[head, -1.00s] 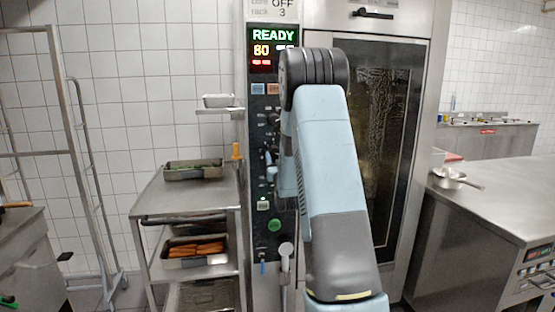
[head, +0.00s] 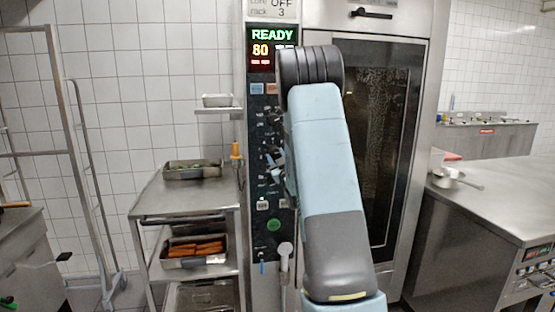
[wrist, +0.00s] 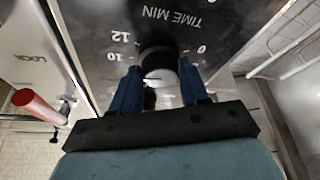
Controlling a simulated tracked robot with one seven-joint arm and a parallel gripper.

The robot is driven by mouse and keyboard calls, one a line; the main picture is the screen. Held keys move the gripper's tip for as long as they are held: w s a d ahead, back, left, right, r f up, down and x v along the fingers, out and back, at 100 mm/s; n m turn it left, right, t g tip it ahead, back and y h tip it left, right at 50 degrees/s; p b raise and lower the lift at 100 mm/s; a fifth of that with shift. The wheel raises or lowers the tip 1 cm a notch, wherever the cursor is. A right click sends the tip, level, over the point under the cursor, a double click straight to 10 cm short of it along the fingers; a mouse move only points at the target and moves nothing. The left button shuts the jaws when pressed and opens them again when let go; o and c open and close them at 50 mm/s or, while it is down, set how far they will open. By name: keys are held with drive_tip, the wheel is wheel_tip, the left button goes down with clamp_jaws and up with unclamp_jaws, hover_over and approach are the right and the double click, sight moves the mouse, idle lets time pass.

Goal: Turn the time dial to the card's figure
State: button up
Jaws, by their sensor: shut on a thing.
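The time dial (wrist: 158,60), a dark round knob, shows in the wrist view on the black panel under upside-down "TIME MIN" lettering. Figures 12 and 10 are at its left and 0 at its right. Its pointer is hard to make out. My gripper (wrist: 157,78) has its two blue fingers on either side of the dial, shut on it. In the head view my arm hides the dial and most of the gripper. A card (head: 271,9) at the top of the panel reads "OFF" and "rack 3"; its upper part is cut off.
The display (head: 272,50) reads READY and 80. The glass oven door (head: 385,140) is to the right. A steel trolley (head: 150,207) with trays stands left of the panel, and a steel counter (head: 490,190) at right. A red rod-like handle (wrist: 35,105) shows in the wrist view.

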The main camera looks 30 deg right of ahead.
drive_tip(key=o, duration=1.1)
drive_tip(key=shift+c, duration=0.2)
drive_tip(key=v, duration=1.4)
drive_tip(key=shift+w+a, duration=0.1)
drive_tip(key=shift+w, duration=0.05)
